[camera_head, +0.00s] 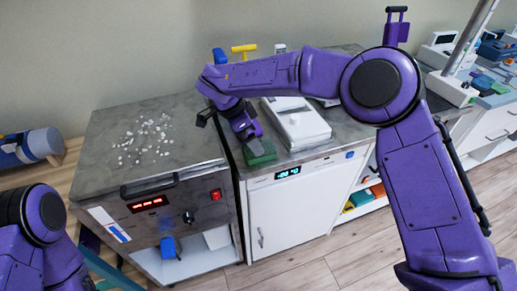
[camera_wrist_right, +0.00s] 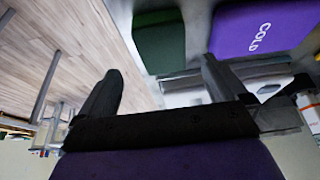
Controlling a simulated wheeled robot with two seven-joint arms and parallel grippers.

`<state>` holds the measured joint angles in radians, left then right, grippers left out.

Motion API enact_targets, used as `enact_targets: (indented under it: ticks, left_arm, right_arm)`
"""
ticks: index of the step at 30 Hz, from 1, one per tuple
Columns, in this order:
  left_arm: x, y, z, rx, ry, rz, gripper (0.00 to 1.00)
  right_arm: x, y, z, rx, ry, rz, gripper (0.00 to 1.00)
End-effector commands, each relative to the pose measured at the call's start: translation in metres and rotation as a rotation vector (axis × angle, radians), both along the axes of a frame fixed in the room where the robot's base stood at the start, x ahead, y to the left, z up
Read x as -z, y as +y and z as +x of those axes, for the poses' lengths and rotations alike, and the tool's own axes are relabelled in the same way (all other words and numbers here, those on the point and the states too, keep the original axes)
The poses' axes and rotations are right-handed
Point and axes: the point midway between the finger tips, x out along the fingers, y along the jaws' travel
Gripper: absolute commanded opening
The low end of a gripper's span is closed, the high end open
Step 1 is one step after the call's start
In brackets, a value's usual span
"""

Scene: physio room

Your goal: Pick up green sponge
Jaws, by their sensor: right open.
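The green sponge (camera_head: 260,152) lies at the front edge of the grey counter in the head view. In the right wrist view it is the dark green block (camera_wrist_right: 160,42) at the top, beyond the fingertips. My right gripper (camera_head: 223,113) is above the counter's front left part, left of and above the sponge. Its fingers (camera_wrist_right: 160,85) are open with nothing between them, apart from the sponge. My left gripper is out of view; only part of the left arm shows at lower left.
A purple pack marked COLD (camera_wrist_right: 262,32) is beside the sponge. A white device (camera_head: 297,122) stands to the sponge's right. Left of it is a grey-topped unit (camera_head: 105,170) with scattered white pieces (camera_head: 145,138). Blue and yellow handled items (camera_head: 244,48) stand behind my right arm.

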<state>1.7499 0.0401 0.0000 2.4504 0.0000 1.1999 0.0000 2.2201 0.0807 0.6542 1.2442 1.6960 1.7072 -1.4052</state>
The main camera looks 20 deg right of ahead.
Motion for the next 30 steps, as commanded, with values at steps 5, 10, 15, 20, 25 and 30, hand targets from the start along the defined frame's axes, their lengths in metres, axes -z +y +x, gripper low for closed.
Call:
enact_targets:
  ticks: [5,10,15,20,25,30]
  left_arm:
    - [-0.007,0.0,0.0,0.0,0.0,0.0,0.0]
    - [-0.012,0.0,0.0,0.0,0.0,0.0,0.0]
    - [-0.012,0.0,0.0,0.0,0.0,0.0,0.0]
    - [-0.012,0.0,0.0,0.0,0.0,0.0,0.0]
    - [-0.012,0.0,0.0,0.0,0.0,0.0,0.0]
    - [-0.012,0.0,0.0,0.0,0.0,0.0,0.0]
  right_arm:
    - [0.021,-0.008,0.001,0.001,0.004,0.0,0.99]
    - [0.049,-0.018,0.002,0.002,0.001,0.0,0.99]
    - [0.056,-0.021,0.003,0.001,-0.002,0.0,0.99]
    - [0.056,-0.021,0.003,0.001,-0.002,0.0,0.83]
    - [0.056,-0.021,0.003,0.001,-0.002,0.0,0.44]
    - [0.056,-0.021,0.003,0.001,-0.003,0.0,0.43]
